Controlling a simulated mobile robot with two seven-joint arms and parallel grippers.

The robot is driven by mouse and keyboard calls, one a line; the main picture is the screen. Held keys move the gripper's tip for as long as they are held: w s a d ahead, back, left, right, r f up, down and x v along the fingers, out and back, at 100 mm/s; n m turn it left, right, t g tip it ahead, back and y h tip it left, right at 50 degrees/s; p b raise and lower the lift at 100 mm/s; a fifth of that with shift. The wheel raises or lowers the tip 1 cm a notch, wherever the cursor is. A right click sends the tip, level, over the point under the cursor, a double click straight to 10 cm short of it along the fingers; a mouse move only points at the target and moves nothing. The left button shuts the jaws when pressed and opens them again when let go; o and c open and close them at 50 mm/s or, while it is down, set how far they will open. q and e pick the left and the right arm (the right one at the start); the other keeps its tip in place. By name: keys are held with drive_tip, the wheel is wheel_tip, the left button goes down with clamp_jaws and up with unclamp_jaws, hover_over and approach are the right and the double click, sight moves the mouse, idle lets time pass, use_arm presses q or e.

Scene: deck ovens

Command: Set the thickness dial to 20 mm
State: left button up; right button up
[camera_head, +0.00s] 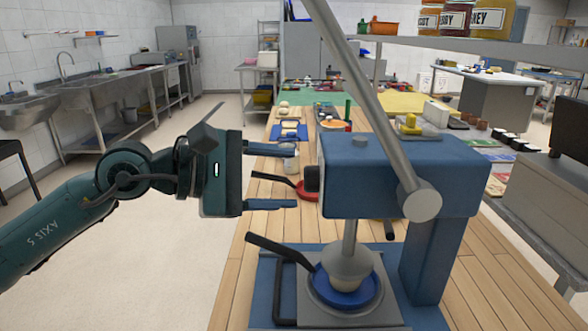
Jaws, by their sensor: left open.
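The blue press machine (445,150) stands on the wooden table. A black round knob, which looks like the thickness dial (312,179), sticks out from the left side of its head. No scale or number on it is readable from here. My left gripper (289,177) comes in from the left, with its two fingers apart, one above and one below the knob's level. The fingertips are just left of the knob, and nothing shows gripped between them. My right gripper is not in view.
A long grey lever (365,90) slants across the press front. Below the head, a blue round plate (347,288) sits on the press base beside a black handle (277,249). A red pan (307,190) lies behind the gripper. Floor at the left is clear.

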sight(311, 179)
use_arm(q)
drive_tip(key=shift+x, duration=1.4)
drive_tip(key=shift+c, duration=0.4)
drive_tip(key=c, duration=0.9)
